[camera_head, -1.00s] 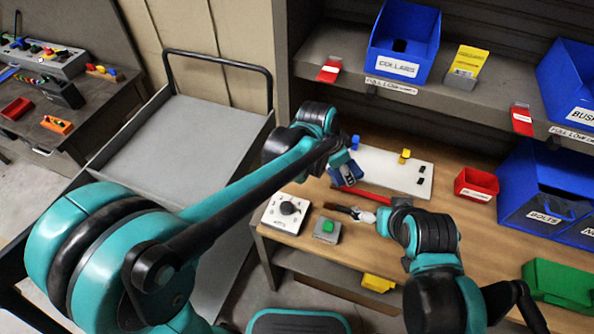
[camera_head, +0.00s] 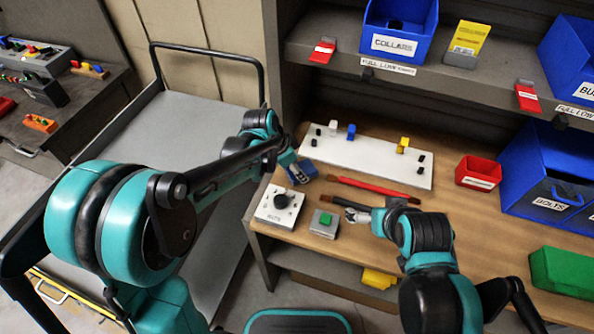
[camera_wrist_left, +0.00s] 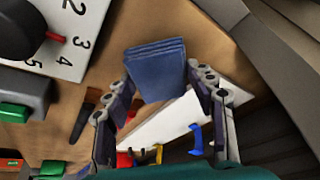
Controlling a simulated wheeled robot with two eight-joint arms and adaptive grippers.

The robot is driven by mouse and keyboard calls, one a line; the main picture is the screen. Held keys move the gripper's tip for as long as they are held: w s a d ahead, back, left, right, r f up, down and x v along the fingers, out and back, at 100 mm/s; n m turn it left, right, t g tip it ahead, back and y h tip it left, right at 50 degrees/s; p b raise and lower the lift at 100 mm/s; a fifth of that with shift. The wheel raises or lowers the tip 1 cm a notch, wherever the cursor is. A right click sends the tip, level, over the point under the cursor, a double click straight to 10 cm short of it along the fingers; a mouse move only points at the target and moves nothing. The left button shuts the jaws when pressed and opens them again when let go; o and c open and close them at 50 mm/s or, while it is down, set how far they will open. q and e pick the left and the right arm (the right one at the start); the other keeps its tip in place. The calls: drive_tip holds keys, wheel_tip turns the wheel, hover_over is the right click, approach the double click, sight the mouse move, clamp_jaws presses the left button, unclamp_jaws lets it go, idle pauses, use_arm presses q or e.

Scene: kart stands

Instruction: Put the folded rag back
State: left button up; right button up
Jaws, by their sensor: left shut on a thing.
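The folded blue rag (camera_wrist_left: 157,72) is a thick layered pad held between the two fingers of my left gripper (camera_wrist_left: 160,105) in the left wrist view. In the head view my left gripper (camera_head: 298,172) is at the left end of the wooden bench (camera_head: 470,225), behind the dial box. The rag (camera_head: 307,168) shows there only as a small blue patch, partly hidden by the gripper. I cannot tell whether it touches the bench. My right gripper (camera_head: 352,214) is low over the bench, beside a dark-handled tool; its fingers are too small to read.
A white dial box (camera_head: 280,205) and a green-button box (camera_head: 324,223) stand at the front left. Behind are a red rod (camera_head: 375,187), a white pegboard (camera_head: 365,160) and a red bin (camera_head: 477,172). A grey cart (camera_head: 185,130) is left of the bench.

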use_arm(q)
drive_tip(key=shift+f, duration=0.1)
drive_tip(key=shift+f, duration=0.1)
drive_tip(key=o, duration=1.5)
drive_tip(key=shift+c, duration=0.2)
